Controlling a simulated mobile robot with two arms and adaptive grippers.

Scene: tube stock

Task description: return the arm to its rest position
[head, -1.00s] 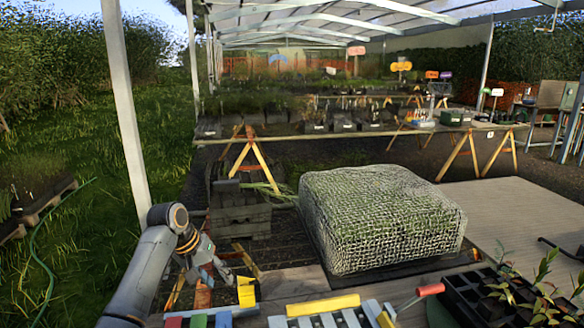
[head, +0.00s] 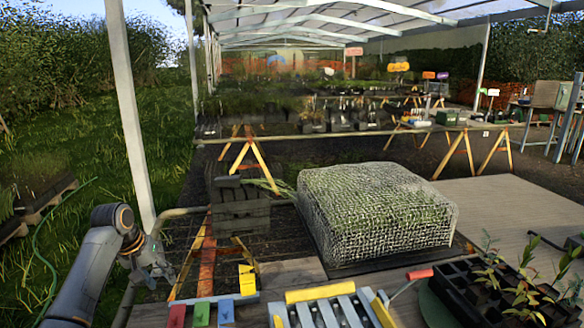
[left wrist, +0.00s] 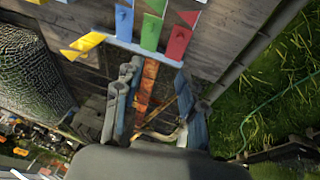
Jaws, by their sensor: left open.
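My left arm (head: 85,270) comes in at the lower left of the head view. Its left gripper (head: 158,274) is open and looks empty, held out to the left of the wooden bench. In the left wrist view the two fingers of the left gripper (left wrist: 157,110) stand apart, with an orange-brown strip and dark ground showing between them. The bench edge lies beyond the fingers, and nothing appears to touch them. My right gripper is not in view.
A rail with red, green and blue tags (head: 201,313) and a yellow piece (head: 247,280) lies on the bench near the gripper. A mesh-covered block (head: 378,215) and a black seedling tray (head: 470,300) are further right. Grass (head: 60,225) and a white post (head: 128,120) are left.

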